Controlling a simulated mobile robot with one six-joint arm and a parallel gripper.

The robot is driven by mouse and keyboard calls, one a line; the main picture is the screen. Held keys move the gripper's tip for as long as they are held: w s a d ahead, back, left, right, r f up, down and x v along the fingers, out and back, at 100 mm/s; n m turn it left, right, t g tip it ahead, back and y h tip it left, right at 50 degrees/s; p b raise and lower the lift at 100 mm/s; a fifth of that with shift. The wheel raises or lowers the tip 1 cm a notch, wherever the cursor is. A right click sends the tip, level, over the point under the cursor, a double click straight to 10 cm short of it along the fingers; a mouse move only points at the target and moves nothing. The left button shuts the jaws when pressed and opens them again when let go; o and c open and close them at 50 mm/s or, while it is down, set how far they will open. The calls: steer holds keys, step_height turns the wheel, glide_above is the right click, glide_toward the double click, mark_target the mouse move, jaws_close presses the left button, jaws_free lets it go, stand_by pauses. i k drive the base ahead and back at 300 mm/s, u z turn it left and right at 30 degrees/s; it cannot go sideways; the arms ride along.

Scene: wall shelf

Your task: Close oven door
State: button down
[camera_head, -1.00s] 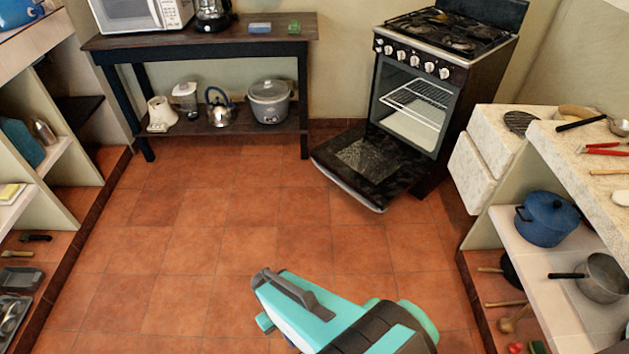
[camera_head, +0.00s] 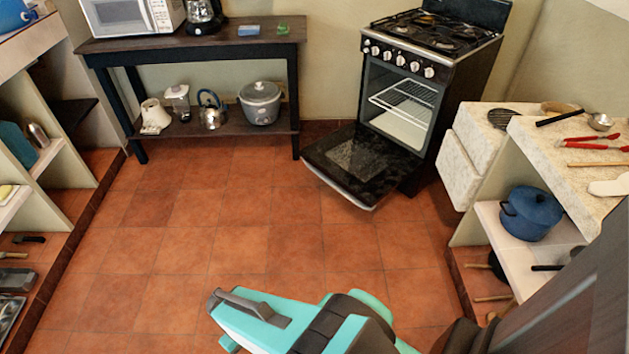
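The oven (camera_head: 440,68) stands against the back wall, right of centre, with a gas hob on top and white knobs on its front. Its door (camera_head: 362,162) is dark, hinged at the bottom and folded down, wide open, lying low above the floor. The oven's inside (camera_head: 403,104) shows with a wire rack. My gripper (camera_head: 226,318) is at the bottom of the picture, teal and dark grey, well short of the door and touching nothing. Its fingers are seen from above and behind, so their opening does not show clearly.
Tiled floor (camera_head: 245,225) is clear between my gripper and the oven. A dark table (camera_head: 200,48) with a microwave and kettle stands at the back left. A stone counter (camera_head: 575,140) with shelves and a blue pot (camera_head: 531,212) is close on the right. Shelves (camera_head: 60,160) line the left.

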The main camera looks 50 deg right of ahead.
mark_target(364, 165)
steer(key=z, duration=0.05)
steer(key=i, duration=1)
steer(key=u, duration=0.05)
